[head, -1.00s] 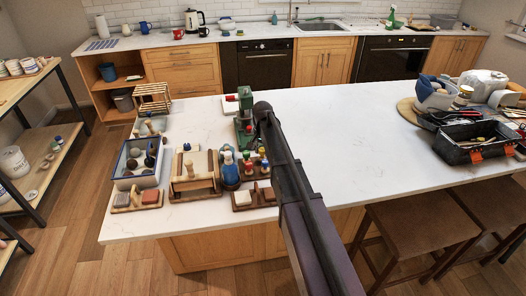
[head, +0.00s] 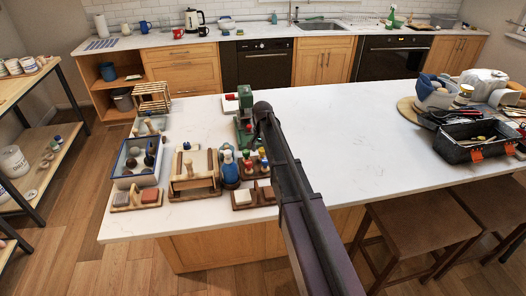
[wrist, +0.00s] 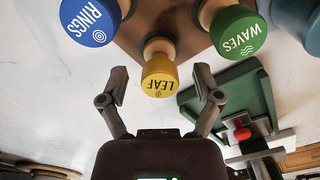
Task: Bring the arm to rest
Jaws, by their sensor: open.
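My gripper (wrist: 160,72) is open in the wrist view, with one finger on each side and nothing gripped. A yellow-topped stamp marked LEAF (wrist: 158,84) shows between the fingertips, apart from both fingers; its depth is hard to judge. A blue stamp marked RINGS (wrist: 88,22) is at upper left and a green stamp marked WAVES (wrist: 238,31) at upper right. In the head view my arm reaches forward over the white island counter (head: 350,150), and the fingers are hidden by it.
A green tool with a red part (wrist: 243,133) stands close to my gripper. Left of my arm are a wooden holder (head: 195,189), a blue bottle (head: 229,171) and a blue-rimmed tray (head: 137,178). A black toolbox (head: 476,143) is far right. The counter's middle is clear.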

